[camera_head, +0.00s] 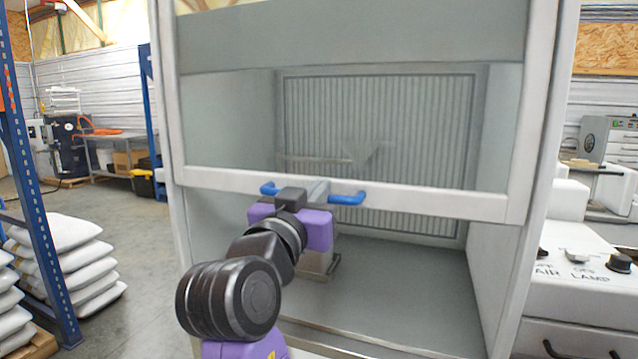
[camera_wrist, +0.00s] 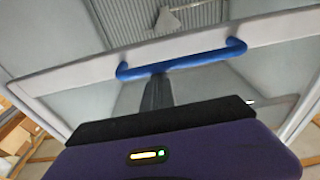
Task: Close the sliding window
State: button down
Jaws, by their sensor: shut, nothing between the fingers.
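The sliding window (camera_head: 430,199) is a clear pane in a white frame on the front of a white cabinet. Its bottom rail is well above the cabinet floor, leaving a wide opening below. A blue bar handle (camera_head: 347,198) is on the rail; its middle is hidden behind my gripper (camera_head: 318,190). In the wrist view, the whole blue handle (camera_wrist: 205,59) crosses the white rail (camera_wrist: 70,77). The shut, empty fingers of my gripper (camera_wrist: 158,82) reach up to the handle's underside, left of its middle. I cannot tell whether they touch it.
The cabinet floor (camera_head: 420,285) is grey, with a metal object (camera_head: 318,262) partly behind my arm. A control panel (camera_head: 585,275) with knobs stands at right. White sacks (camera_head: 65,255) and a blue rack post (camera_head: 45,215) are at left. The floor between rack and cabinet is clear.

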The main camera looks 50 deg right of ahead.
notch_tip(320, 180, down, 33)
jog(key=b, duration=2.3)
jog(key=shift+r, duration=0.15)
notch_tip(320, 180, up, 5)
jog(key=p, duration=0.3)
jog(key=v, duration=0.9)
jog(key=shift+a+p, duration=0.15)
jog(key=shift+p, duration=0.15)
